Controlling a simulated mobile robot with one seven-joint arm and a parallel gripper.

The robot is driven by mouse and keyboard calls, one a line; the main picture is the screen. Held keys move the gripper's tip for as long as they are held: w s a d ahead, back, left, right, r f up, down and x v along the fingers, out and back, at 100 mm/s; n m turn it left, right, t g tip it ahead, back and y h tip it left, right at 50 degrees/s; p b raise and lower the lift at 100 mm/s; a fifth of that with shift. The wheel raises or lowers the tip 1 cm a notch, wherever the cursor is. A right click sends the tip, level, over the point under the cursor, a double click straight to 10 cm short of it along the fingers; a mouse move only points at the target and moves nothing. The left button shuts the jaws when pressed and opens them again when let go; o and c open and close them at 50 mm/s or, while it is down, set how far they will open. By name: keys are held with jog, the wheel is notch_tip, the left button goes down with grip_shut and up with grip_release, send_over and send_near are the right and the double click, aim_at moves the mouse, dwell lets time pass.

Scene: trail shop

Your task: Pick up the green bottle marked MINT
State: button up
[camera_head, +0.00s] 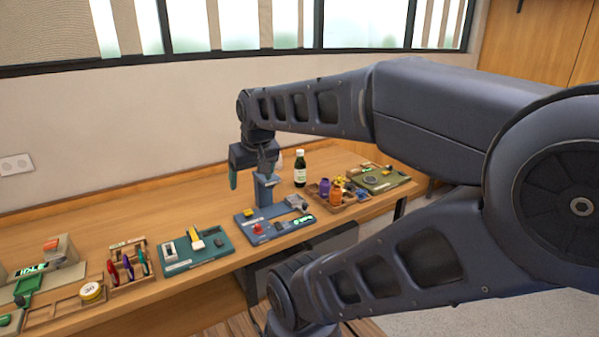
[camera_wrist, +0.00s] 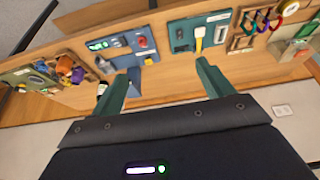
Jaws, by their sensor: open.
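The label is too small to read. In the wrist view the bottle (camera_wrist: 101,90) is small, at the left, close beside the left finger in the picture. My gripper (camera_head: 250,178) is above the counter to the left of the bottle, apart from it. In the wrist view my gripper (camera_wrist: 165,74) has its two green fingers spread wide, with nothing between them. My gripper's far side is partly hidden in the head view.
A blue device (camera_head: 275,227) stands in front of my gripper, its upright post close by. A wooden tray (camera_head: 349,205) of colored jars is right of it. A teal board (camera_head: 197,249) and a pen rack (camera_head: 130,262) lie left. Bare counter runs along the wall.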

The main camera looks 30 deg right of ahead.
jog(key=c, duration=0.4)
jog(key=shift+w, duration=0.1)
jog(key=w+d+r+m, duration=0.3)
jog(key=w+d, duration=0.2)
jog(key=w, duration=0.6)
jog(key=m+g+h, duration=0.3)
jog(key=m+h, duration=0.1)
jog(key=m, duration=0.6)
send_over(300, 150)
jog(key=s+a, duration=0.2)
jog(key=a, duration=0.1)
notch_tip(300, 150, down, 13)
jog(key=shift+w+x, duration=0.1)
jog(key=shift+x, duration=2.55)
jog(key=shift+w+x, duration=0.15)
jog(key=shift+x, duration=2.5)
